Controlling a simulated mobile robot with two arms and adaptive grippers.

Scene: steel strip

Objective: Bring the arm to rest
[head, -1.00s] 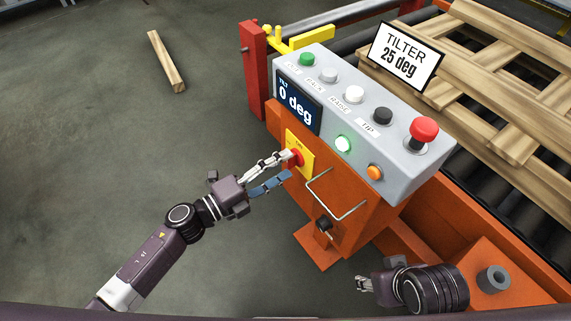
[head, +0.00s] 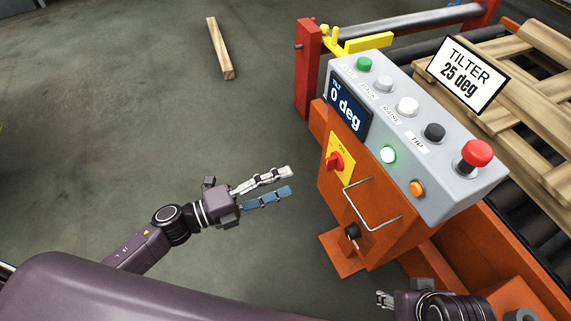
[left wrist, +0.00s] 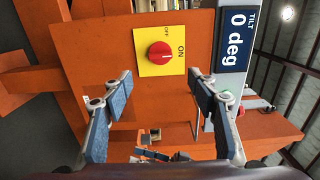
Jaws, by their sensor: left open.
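My left gripper (head: 290,181) is open and empty over bare floor, to the left of the orange control pedestal (head: 380,225). Its fingers point towards the pedestal, with a clear gap to the red rotary switch (head: 335,161) on its yellow plate. In the left wrist view the switch (left wrist: 160,52) lies ahead between the two spread fingers, its plate marked ON and OFF. My right gripper (head: 384,299) shows only in part at the bottom of the head view, low beside the pedestal; its finger opening is too small to judge.
The grey panel (head: 455,187) carries several buttons, a red mushroom button (head: 476,154) and a display (head: 348,107) reading 0 deg. A wire handle (head: 372,205) juts from the pedestal. A pallet (head: 540,110) lies on rollers behind. A wooden block (head: 220,48) lies on otherwise open floor.

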